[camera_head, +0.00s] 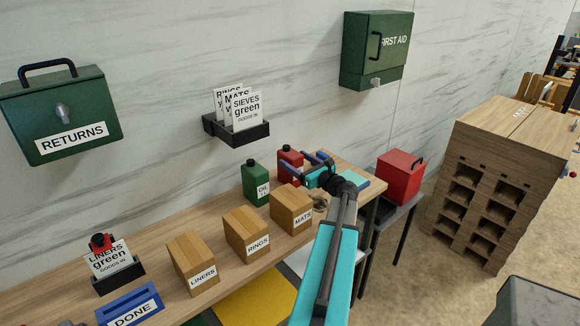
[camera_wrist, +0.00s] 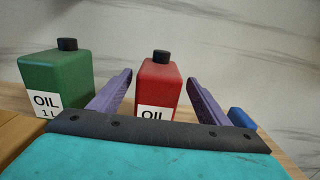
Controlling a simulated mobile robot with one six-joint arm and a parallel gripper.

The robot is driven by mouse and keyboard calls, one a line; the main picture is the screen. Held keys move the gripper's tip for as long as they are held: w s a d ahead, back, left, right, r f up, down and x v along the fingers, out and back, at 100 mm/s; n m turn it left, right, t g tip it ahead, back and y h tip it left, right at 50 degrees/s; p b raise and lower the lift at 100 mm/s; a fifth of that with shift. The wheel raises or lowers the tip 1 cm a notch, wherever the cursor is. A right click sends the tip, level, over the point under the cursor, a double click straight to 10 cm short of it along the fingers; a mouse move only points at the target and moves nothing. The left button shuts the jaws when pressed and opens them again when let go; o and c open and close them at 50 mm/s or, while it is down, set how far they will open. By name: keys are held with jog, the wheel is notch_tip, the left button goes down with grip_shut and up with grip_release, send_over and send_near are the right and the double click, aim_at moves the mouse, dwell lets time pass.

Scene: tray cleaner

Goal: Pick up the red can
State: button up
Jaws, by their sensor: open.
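The red can (camera_head: 290,155) is a squared oil can with a black cap and a white OIL label. It stands upright on the wooden bench near the wall. My gripper (camera_head: 302,163) is open at the can. In the wrist view the red can (camera_wrist: 158,82) shows between the two purple fingers of my gripper (camera_wrist: 160,90), with a gap on each side. The can's lower part is hidden behind the gripper body. I cannot tell how deep the can sits between the fingers.
A green oil can (camera_head: 255,182) stands left of the red can. The MATS box (camera_head: 290,207) is in front, with the RINGS box (camera_head: 246,233) and LINERS box (camera_head: 192,262) further left. A blue object (camera_wrist: 242,120) lies right of the right finger. The wall is close behind.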

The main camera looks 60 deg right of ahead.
aim_at(284, 153)
jog(key=shift+x, duration=0.95)
jog(key=shift+w+p, duration=0.1)
jog(key=shift+p, duration=0.2)
jog(key=shift+p+x, duration=1.3)
jog(key=shift+x, duration=1.15)
jog(key=shift+a, duration=0.1)
jog(key=shift+r, duration=0.1)
grip_shut()
